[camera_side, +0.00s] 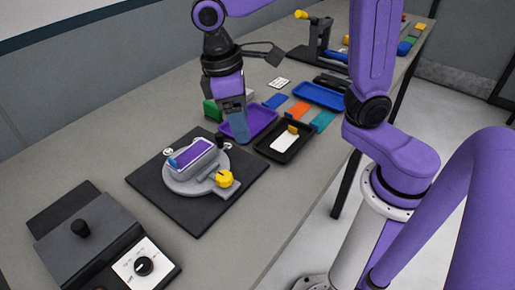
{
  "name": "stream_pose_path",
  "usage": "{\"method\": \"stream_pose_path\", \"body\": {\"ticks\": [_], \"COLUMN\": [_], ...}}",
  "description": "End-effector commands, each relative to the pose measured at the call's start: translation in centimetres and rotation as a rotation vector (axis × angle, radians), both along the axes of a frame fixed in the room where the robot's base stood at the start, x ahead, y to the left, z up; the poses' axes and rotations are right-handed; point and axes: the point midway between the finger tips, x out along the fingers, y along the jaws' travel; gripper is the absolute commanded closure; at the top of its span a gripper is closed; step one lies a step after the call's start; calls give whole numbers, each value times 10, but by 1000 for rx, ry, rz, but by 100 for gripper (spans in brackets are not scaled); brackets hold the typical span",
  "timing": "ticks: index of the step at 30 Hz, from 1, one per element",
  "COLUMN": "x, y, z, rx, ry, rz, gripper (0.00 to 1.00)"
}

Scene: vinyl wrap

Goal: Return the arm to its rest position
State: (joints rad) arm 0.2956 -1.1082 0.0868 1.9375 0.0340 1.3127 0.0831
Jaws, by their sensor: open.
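My purple arm reaches in from the right, and my gripper (238,128) points down at the middle of the table. Its fingertips are over or beside the purple tray (262,119). I see nothing held in it. The gap between the fingers is hard to make out from this side. A grey block with a purple top (194,157) sits on a round grey fixture (177,185) to the left of the gripper, apart from it. A yellow knob (224,178) is on the fixture's front side.
The fixture stands on a black mat (198,217). A black tray (270,150) with a white card and a blue tray (320,95) lie to the right. A dark device with a dial (143,266) is front left. A stand with a yellow handle (316,40) is behind.

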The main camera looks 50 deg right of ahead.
Motion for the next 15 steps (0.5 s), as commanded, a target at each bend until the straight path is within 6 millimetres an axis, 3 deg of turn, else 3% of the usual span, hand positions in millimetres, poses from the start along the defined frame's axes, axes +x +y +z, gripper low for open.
{"method": "stream_pose_path", "body": {"ticks": [15], "x": [-107], "y": [-80], "z": [-33], "rx": [125], "ry": [-117], "rz": [281], "gripper": [33]}}
